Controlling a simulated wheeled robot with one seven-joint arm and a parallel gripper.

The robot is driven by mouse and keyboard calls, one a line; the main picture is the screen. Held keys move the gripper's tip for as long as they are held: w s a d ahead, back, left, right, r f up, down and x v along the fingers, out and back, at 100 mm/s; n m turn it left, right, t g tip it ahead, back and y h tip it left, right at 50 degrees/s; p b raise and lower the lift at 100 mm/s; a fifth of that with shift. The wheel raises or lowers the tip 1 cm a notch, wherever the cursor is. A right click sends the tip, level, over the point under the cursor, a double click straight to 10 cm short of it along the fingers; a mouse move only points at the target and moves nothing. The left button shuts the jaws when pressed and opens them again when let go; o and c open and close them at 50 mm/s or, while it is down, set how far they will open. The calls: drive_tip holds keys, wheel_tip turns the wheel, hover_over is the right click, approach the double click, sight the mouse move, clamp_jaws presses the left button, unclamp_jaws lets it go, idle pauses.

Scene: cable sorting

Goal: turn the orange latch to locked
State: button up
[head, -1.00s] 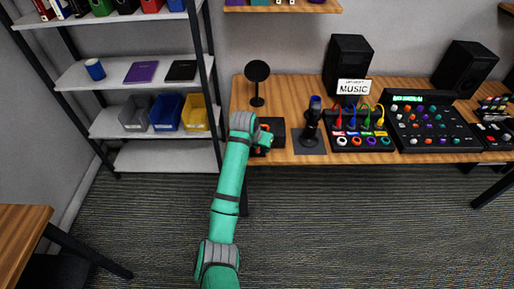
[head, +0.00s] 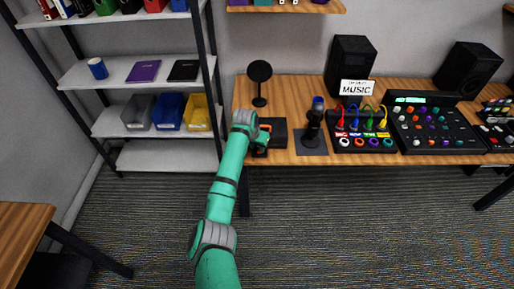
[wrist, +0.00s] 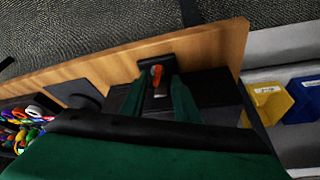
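The orange latch (wrist: 156,74) sits on a black box at the edge of the wooden desk. In the wrist view it shows between the two dark green fingers of my gripper (wrist: 158,88). The fingers are apart, with a gap on both sides of the latch, so my gripper is open around or just above it; contact is not clear. A pale patch shows on the box near the latch. In the head view, my gripper (head: 264,137) is over the black box (head: 279,137) and hides most of the latch.
A round black stand (head: 259,80) is behind the box. A microphone (head: 314,125) on a dark mat and a patch panel with coloured cables (head: 362,125) stand to the right. A shelf with bins (head: 168,111) is at the left.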

drive_tip(key=shift+w+d+f, duration=0.15)
drive_tip(key=shift+d+f, duration=0.3)
drive_tip(key=shift+f, duration=0.1)
drive_tip(key=shift+a, duration=0.15)
clamp_jaws()
